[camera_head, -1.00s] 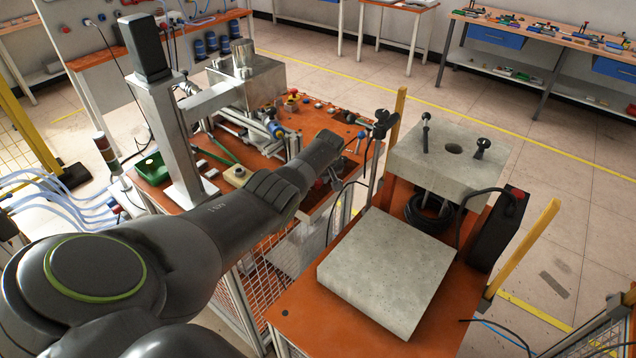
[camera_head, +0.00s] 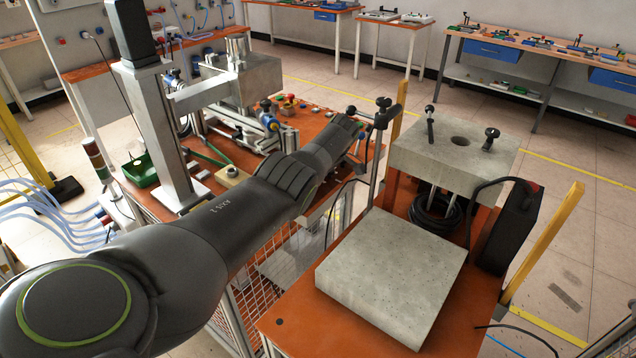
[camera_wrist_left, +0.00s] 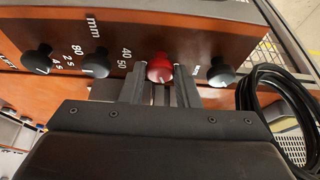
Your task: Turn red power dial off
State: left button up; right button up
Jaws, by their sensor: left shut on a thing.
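The red power dial (camera_wrist_left: 160,67) shows in the left wrist view on an orange panel with white printed numbers. My left gripper (camera_wrist_left: 160,83) has one finger on each side of it and is shut on it. A small light mark shows on the dial's lower edge. In the head view my left arm reaches from the left to the orange bench (camera_head: 330,209), and the gripper's fingers and the dial are hidden there beyond the wrist. My right gripper is in neither view.
Black knobs (camera_wrist_left: 97,64) and (camera_wrist_left: 220,72) flank the red dial, with another black knob (camera_wrist_left: 38,61) at far left. Black cable coils (camera_wrist_left: 275,100) lie on the right. A grey slab (camera_head: 390,275) and a metal stand post (camera_head: 378,155) are right of my arm.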

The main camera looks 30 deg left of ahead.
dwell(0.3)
pick_arm(q)
jog(key=o, duration=1)
